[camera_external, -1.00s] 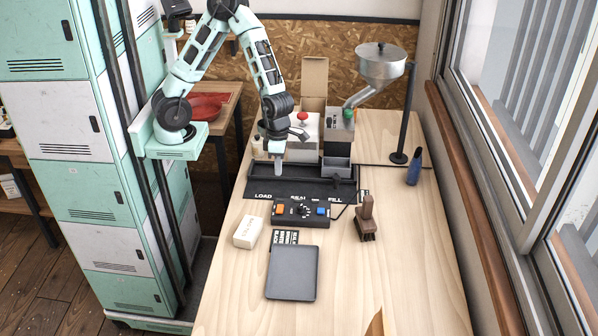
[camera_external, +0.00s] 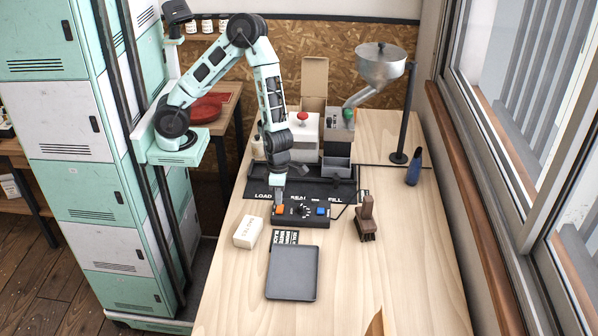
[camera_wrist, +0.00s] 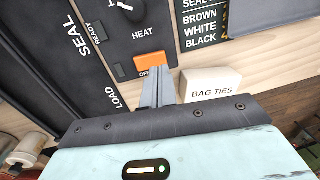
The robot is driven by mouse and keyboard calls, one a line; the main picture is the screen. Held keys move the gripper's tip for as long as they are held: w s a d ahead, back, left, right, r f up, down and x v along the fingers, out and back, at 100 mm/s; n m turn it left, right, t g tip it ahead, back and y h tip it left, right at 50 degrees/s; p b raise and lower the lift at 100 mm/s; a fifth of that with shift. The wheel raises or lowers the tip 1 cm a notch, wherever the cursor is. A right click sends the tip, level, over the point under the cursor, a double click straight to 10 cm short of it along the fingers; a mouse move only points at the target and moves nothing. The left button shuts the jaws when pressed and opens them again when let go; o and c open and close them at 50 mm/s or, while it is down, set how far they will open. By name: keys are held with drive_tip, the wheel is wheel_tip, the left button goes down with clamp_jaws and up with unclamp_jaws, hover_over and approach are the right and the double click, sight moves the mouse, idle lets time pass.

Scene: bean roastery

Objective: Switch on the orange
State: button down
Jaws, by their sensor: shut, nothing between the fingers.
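The orange switch (camera_external: 280,210) sits at the left end of a black control box (camera_external: 310,221) on the wooden table. In the wrist view the orange switch (camera_wrist: 154,64) lies just beyond my fingertips, with "OFF" lettering at its near edge and "HEAT" beside it. My gripper (camera_external: 278,203) is shut and empty, pointing down at the switch. In the wrist view its closed fingers (camera_wrist: 158,72) are at the switch's near edge; I cannot tell whether they touch it. A dark knob (camera_wrist: 128,8) and a blue switch (camera_external: 323,211) are on the same box.
A white "BAG TIES" box (camera_external: 248,232) lies left of the control box. A grey flat pad (camera_external: 292,273) lies in front, and a brown brush (camera_external: 367,220) at right. Behind stand a black tray (camera_external: 330,190), a sealer with a red button (camera_external: 303,118) and a metal hopper (camera_external: 380,65).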

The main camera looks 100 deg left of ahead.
sight(279, 210)
drive_tip(key=shift+d+f, duration=0.2)
drive_tip(key=shift+f, duration=1.05)
drive_tip(key=shift+d+f+y+b, duration=0.1)
drive_tip(key=shift+f+y+b, duration=0.2)
drive_tip(key=shift+b, duration=0.25)
drive_tip(key=shift+s+r, duration=0.1)
drive_tip(key=shift+a+r+p, duration=0.1)
drive_tip(key=shift+a+p, duration=0.55)
drive_tip(key=shift+a, duration=0.2)
